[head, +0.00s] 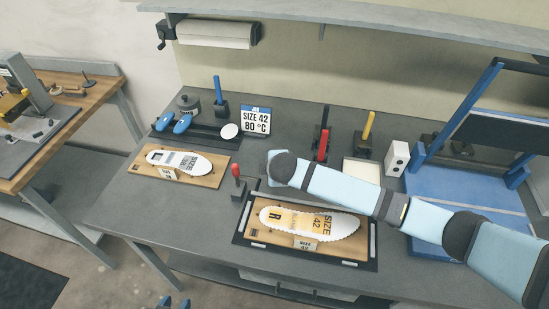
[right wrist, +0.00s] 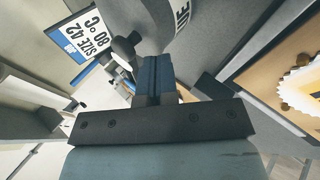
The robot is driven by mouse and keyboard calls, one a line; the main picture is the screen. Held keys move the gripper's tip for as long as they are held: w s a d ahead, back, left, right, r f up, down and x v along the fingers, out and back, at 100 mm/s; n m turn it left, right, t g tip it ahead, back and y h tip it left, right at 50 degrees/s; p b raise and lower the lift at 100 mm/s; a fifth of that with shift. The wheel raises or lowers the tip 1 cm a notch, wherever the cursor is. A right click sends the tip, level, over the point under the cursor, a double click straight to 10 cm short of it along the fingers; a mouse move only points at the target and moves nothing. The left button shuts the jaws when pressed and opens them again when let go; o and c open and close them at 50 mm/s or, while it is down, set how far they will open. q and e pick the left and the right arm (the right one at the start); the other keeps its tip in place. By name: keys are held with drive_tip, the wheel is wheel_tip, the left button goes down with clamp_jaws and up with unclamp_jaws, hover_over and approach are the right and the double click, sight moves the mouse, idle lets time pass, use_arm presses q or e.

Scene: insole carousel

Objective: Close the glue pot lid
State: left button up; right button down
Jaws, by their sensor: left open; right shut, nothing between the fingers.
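The glue pot (right wrist: 182,22) is partly in the right wrist view, a grey rounded body at the top edge with letters ending in "UE". Its lid cannot be made out there. In the head view my right wrist seems to cover the pot. My right gripper (right wrist: 153,72) is shut and empty, with its fingers pointing towards the pot's side; I cannot tell whether they touch it. In the head view my right arm reaches in from the right and hides that gripper. My left gripper (head: 174,302) is open and empty at the bottom edge, away from the table.
A scalloped insole (head: 310,222) lies on a framed board in front of my right arm. Another insole (head: 180,162) lies at left. A size sign (head: 256,121), a dark round container (head: 188,101) and a blue press (head: 465,205) stand around. The front left table is clear.

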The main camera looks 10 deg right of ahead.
drive_tip(key=shift+s+f, duration=0.1)
drive_tip(key=shift+f, duration=0.25)
drive_tip(key=shift+f, duration=0.1)
idle(0.3)
